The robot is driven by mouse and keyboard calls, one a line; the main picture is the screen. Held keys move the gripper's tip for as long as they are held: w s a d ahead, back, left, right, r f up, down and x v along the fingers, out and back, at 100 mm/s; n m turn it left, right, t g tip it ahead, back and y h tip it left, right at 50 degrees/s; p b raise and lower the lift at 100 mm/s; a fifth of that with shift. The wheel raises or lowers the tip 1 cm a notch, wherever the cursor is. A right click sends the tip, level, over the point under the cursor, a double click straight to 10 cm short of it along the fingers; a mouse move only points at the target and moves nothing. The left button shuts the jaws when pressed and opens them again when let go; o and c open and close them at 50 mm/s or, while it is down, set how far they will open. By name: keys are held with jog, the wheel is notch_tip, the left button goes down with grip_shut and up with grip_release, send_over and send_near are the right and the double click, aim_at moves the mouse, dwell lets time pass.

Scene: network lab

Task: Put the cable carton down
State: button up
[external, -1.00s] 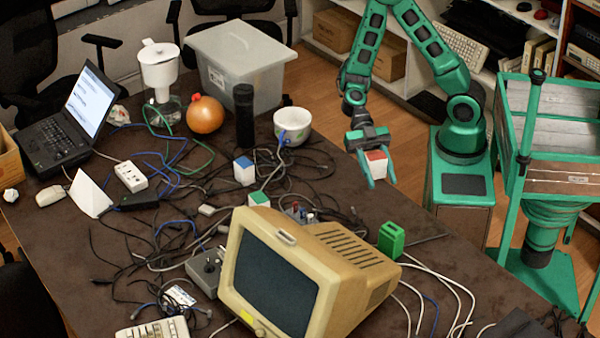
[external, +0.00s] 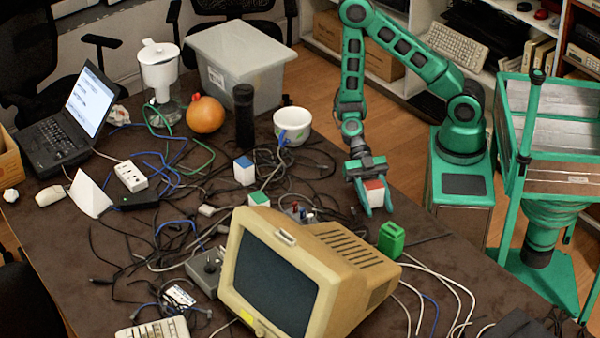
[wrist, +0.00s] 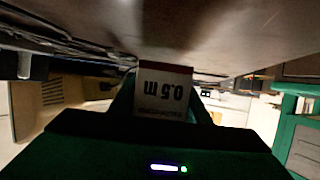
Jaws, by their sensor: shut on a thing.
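The cable carton (external: 374,191) is a small white box with a red top, held between the fingers of my gripper (external: 377,207). My gripper points down and is shut on it, low over the right part of the table (external: 330,180). In the wrist view the carton (wrist: 165,88) shows a white face with "0.5 m" upside down, between the fingers, close to the dark table surface. I cannot tell whether its underside touches the table.
A green canister-like block (external: 391,239) stands just in front of my gripper. The beige monitor (external: 300,270) is nearer the camera. Tangled cables, a blue-and-white carton (external: 244,171) and a white bowl (external: 291,127) lie to the left. Bare table shows right around the gripper.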

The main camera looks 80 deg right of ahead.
jog(key=shift+f, duration=0.85)
jog(key=o, duration=1.1)
jog(key=shift+w+d+r, duration=0.15)
jog(key=shift+d, duration=0.15)
jog(key=v, duration=1.1)
jog(key=shift+d, duration=0.15)
